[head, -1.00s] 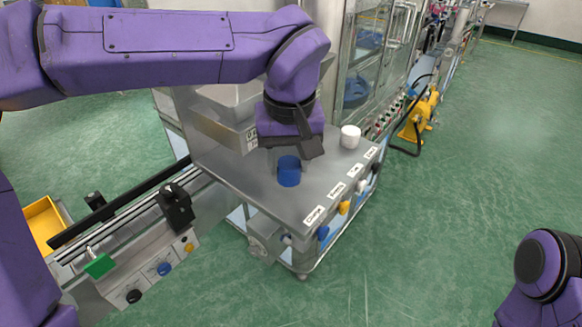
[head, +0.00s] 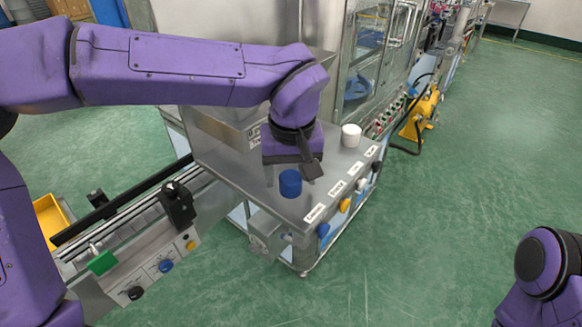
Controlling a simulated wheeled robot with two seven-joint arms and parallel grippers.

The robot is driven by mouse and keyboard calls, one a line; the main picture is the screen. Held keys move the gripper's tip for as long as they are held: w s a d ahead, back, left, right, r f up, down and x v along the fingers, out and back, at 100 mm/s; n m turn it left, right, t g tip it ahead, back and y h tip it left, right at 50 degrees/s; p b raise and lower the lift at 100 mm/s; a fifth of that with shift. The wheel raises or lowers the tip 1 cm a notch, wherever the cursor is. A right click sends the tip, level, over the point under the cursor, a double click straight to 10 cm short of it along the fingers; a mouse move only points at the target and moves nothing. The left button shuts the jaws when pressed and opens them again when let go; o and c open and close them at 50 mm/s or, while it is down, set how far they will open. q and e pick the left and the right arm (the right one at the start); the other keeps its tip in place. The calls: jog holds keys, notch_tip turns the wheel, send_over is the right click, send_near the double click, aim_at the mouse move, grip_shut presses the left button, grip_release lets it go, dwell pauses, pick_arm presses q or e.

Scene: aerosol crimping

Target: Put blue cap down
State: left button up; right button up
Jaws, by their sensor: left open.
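The blue cap (head: 290,184) stands upright on the grey metal table top (head: 325,190), near its front left part. My left gripper (head: 290,175) is just above and behind the cap, pointing down, with its dark fingers apart. One finger shows to the left of the cap and one to the right. I cannot tell whether either finger touches the cap. A white cap (head: 351,135) stands on the same table, farther back and to the right. My right gripper is out of view; only part of my right arm shows at the lower right.
A metal box (head: 228,125) stands behind the cap at the table's left. Labels and coloured knobs (head: 344,204) line the table's front edge. A conveyor rail (head: 130,225) runs on the left, with a yellow tray (head: 48,218) beyond it.

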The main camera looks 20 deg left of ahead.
aim_at(292, 185)
pick_arm(q)
notch_tip(292, 185, up, 12)
jog(key=s, duration=0.1)
jog(key=shift+s+d, duration=0.4)
